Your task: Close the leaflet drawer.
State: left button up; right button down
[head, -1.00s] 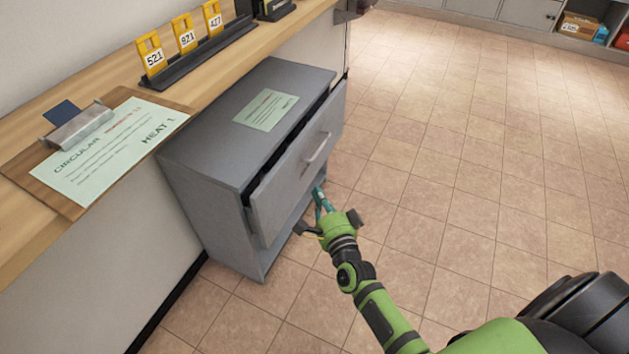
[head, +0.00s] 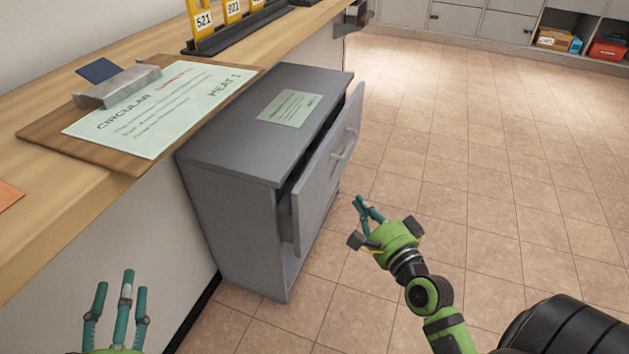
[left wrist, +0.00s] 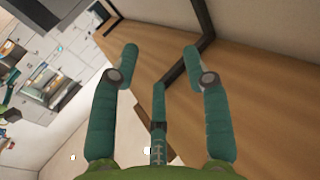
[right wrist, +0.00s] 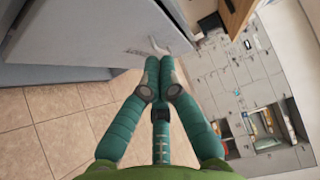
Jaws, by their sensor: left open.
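The leaflet drawer (head: 325,180) is in the grey cabinet (head: 230,140) beside the counter. It stands partly open, with a dark gap behind its front along the cabinet top. Its pale bar handle (head: 344,150) faces right. My right gripper (head: 364,206) is right of and in front of the drawer front, apart from it and empty. In the right wrist view its fingertips (right wrist: 160,66) are together, and the drawer front (right wrist: 90,30) fills the upper left. My left gripper (head: 120,290) is open and empty at the lower left, its fingers (left wrist: 160,60) apart in the left wrist view.
The wooden counter (head: 60,210) runs along the left, with a clipboard (head: 40,135) and a rack of yellow number tags (head: 203,18). A green sheet (head: 289,108) lies on the cabinet. Grey lockers (head: 480,22) and open cubbies stand far back. The tiled floor (head: 480,180) at right is clear.

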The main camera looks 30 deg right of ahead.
jog(key=b, duration=0.1)
send_near(314, 168)
jog(key=w+d, duration=0.3)
jog(key=d, duration=0.2)
jog(key=w+a, duration=0.1)
jog(key=w+a+b, duration=0.1)
jog(key=w, duration=0.1)
jog(key=shift+w+a, duration=0.15)
jog(key=shift+a, duration=0.05)
pick_arm(q)
jog(key=s+d+r+m+t+h, duration=0.2)
jog(key=s+r+t+h, duration=0.4)
jog(key=r, duration=0.5)
jog(key=shift+s+d+r+m, duration=0.15)
jog(key=shift+s+r+m, duration=0.15)
jog(key=shift+s+r, duration=0.1)
pick_arm(e)
jog(key=shift+w+a+r, duration=0.1)
jog(key=shift+w+a, duration=0.15)
